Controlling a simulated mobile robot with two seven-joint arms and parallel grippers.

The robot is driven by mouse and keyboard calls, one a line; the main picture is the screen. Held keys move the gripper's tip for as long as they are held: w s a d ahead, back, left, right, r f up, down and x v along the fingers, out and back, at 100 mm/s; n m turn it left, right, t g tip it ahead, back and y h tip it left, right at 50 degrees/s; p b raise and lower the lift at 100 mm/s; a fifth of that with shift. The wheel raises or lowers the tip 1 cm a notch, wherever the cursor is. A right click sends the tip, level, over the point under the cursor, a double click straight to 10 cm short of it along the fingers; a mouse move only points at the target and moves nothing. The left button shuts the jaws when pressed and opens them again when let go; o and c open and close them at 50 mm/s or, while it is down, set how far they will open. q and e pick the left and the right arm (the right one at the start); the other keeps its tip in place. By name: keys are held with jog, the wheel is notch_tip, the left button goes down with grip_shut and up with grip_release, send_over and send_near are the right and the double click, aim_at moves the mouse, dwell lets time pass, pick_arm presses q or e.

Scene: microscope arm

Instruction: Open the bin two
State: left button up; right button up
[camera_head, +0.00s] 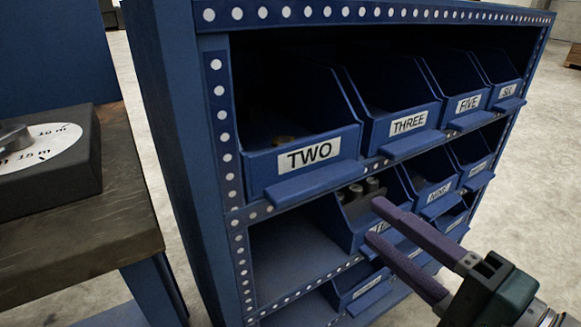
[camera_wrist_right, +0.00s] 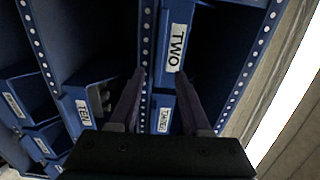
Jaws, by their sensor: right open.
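Bin two (camera_head: 290,162) is a blue bin at the left end of the upper shelf row, with a white "TWO" label and a ledge-like handle (camera_head: 315,183) along its lower front. A small brownish thing lies inside it. It lines up with the neighbouring bins. In the right wrist view the bin's label (camera_wrist_right: 177,48) shows sideways, beyond the fingertips. My right gripper (camera_head: 374,220) is open, with purple fingers and nothing between them. In the head view it shows below and right of bin two, apart from its handle. My left gripper is not in view.
The blue rack (camera_head: 165,130) holds more labelled bins, including THREE (camera_head: 400,125) and FIVE (camera_head: 460,105). A lower bin with grey parts (camera_head: 360,190) shows behind my right fingers. A dark workbench (camera_head: 75,245) stands at left.

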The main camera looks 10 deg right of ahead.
aim_at(325, 188)
jog(key=x, duration=0.3)
jog(key=b+x, duration=0.1)
jog(key=x, duration=0.5)
jog(key=shift+s+a+f+b, duration=0.15)
jog(key=shift+a+b, duration=0.1)
jog(key=shift+b, duration=0.15)
jog(key=shift+w+a, duration=0.15)
jog(key=shift+w, duration=0.4)
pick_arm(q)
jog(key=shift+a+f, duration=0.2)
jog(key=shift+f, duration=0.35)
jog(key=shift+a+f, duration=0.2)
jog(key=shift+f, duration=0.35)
pick_arm(e)
jog(key=c, duration=0.5)
grip_shut()
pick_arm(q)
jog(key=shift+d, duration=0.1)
